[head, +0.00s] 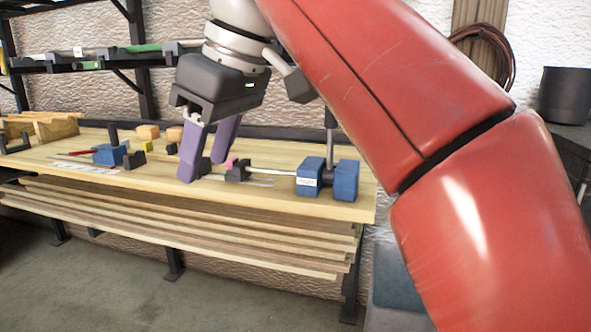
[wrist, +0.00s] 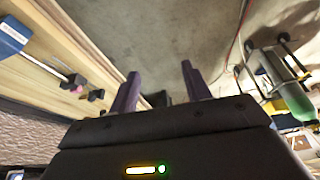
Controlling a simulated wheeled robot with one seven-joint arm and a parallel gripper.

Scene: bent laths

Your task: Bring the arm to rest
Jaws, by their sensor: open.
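My gripper (head: 205,168) hangs from my red arm in the head view, with its two purple fingers pointing down and spread apart. It appears in front of or above the wooden workbench (head: 130,178); the exact gap to the bench cannot be told. In the wrist view, my gripper (wrist: 158,84) shows both fingers apart, with only grey floor between them and nothing held. A thin rod (head: 276,172) runs on the bench from a black holder (head: 238,171) to a blue block (head: 343,180). The fingers hide part of the bench top.
A blue clamp (head: 108,155), a red rod and yellow and orange blocks lie on the bench's left. A wall rack (head: 90,62) holds rods, some green. Stacked boards (head: 180,222) lie under the bench top. A dark cylinder (head: 565,95) stands far right. The floor in front is clear.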

